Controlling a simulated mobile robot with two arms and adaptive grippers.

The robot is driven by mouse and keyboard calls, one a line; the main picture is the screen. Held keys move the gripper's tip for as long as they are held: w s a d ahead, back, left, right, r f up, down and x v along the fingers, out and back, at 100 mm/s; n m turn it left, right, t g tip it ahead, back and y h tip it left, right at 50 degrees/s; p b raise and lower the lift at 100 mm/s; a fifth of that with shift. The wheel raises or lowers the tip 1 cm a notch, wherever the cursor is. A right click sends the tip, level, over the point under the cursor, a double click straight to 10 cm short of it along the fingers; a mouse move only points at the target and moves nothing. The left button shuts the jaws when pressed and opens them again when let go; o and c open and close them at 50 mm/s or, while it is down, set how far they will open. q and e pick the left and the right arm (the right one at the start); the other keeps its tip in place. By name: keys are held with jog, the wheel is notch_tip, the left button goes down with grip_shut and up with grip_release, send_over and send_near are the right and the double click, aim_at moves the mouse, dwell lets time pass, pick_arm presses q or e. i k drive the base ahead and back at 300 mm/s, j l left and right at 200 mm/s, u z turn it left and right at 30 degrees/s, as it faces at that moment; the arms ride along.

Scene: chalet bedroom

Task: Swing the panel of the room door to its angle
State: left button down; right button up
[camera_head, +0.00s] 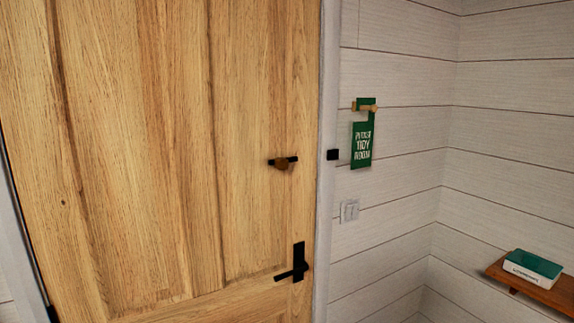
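The room door's wooden panel (150,140) fills the left and middle of the head view. It appears to sit in its pale frame (324,200), with no clear gap along its right edge. A black lever handle (297,264) is low on the panel's right side. Above it is a small black and brass latch or knob (283,162). A black plate (333,154) sits on the frame at about that height. Dark hinge parts show at the panel's lower left edge. Neither of my grippers is in view.
A small wooden shelf (555,296) at the lower right holds a green and white box or book (533,267).

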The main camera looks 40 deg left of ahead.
aim_at(141, 138)
jog(key=k+u, duration=0.1)
jog(key=u, duration=1.65)
